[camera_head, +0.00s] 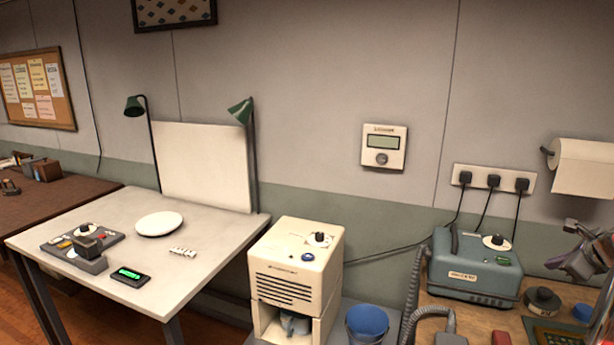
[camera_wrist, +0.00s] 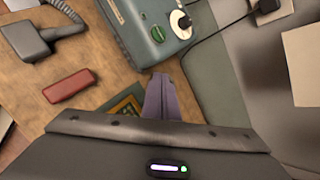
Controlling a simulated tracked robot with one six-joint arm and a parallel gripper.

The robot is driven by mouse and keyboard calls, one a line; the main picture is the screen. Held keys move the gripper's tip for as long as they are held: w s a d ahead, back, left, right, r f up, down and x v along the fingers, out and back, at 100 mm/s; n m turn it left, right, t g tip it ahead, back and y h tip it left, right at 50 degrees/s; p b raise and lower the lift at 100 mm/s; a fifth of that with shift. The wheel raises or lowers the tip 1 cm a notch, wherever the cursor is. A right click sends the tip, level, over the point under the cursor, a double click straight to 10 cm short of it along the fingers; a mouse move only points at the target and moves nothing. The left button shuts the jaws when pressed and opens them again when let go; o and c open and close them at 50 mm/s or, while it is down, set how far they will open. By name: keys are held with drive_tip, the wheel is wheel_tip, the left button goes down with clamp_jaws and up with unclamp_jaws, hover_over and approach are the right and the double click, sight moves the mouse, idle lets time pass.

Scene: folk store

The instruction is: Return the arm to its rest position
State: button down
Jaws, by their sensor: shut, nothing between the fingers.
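My gripper (camera_wrist: 162,98) is at the bottom middle of the wrist view, its purple-grey fingers together with nothing between them. It is above the wooden bench, close to the lower edge of the teal machine (camera_wrist: 150,30). In the head view part of my gripper (camera_head: 572,262) shows at the right edge, in front of the wall and right of the teal machine (camera_head: 474,272). The rest of my arm is mostly outside the head view.
The wooden bench (camera_wrist: 95,85) holds a red block (camera_wrist: 70,86) and a dark handset (camera_wrist: 30,38). A paper roll (camera_head: 584,168) hangs on the wall above my gripper. A blue bucket (camera_head: 367,324) and cream machine (camera_head: 292,262) stand left. A white table (camera_head: 200,225) is farther left.

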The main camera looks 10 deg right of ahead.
drive_tip(key=s+a+f+n+g+y, duration=0.1)
drive_tip(key=s+a+f+n, duration=0.2)
drive_tip(key=a+n, duration=0.25)
drive_tip(key=s+a+f+n+g+y, duration=0.1)
drive_tip(key=s+a+f+n+g, duration=0.1)
drive_tip(key=a+f+n, duration=0.4)
drive_tip(key=s+a+r+n, duration=0.3)
drive_tip(key=s+a+n, duration=0.2)
drive_tip(key=a, duration=1)
drive_tip(key=s+a+r+n, duration=0.3)
drive_tip(key=s+a+n, duration=0.2)
drive_tip(key=a, duration=1.1)
drive_tip(key=s+a+r+n+y, duration=0.1)
drive_tip(key=s+a+r+n, duration=0.2)
drive_tip(key=a+n, duration=0.6)
drive_tip(key=s+a, duration=0.2)
drive_tip(key=a, duration=0.5)
drive_tip(key=shift+s, duration=0.3)
